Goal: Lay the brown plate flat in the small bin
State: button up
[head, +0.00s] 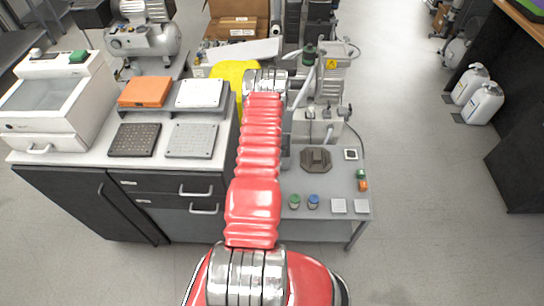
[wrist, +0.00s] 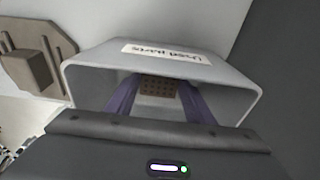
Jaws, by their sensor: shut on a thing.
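In the wrist view, the small grey bin (wrist: 90,82) has a white "Used parts" label on its rim. My gripper's two purple fingers (wrist: 158,98) reach into the bin's mouth. They are shut on the brown plate (wrist: 158,87), a plate with rows of small holes, seen between the fingertips inside the bin. I cannot tell whether the plate touches the bin's floor. In the head view, my red arm hides my gripper and the plate, and the bin is mostly or wholly hidden.
A brown block on an eight-sided base (wrist: 35,58) stands beside the bin; it also shows on the grey table in the head view (head: 316,158). Small jars (head: 304,202) stand near the table's front. A bench at left holds an orange box (head: 145,91) and several trays.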

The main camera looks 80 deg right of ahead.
jog(key=shift+f, duration=0.1)
dwell(0.3)
jog(key=o, duration=1.7)
jog(key=shift+r, duration=3.5)
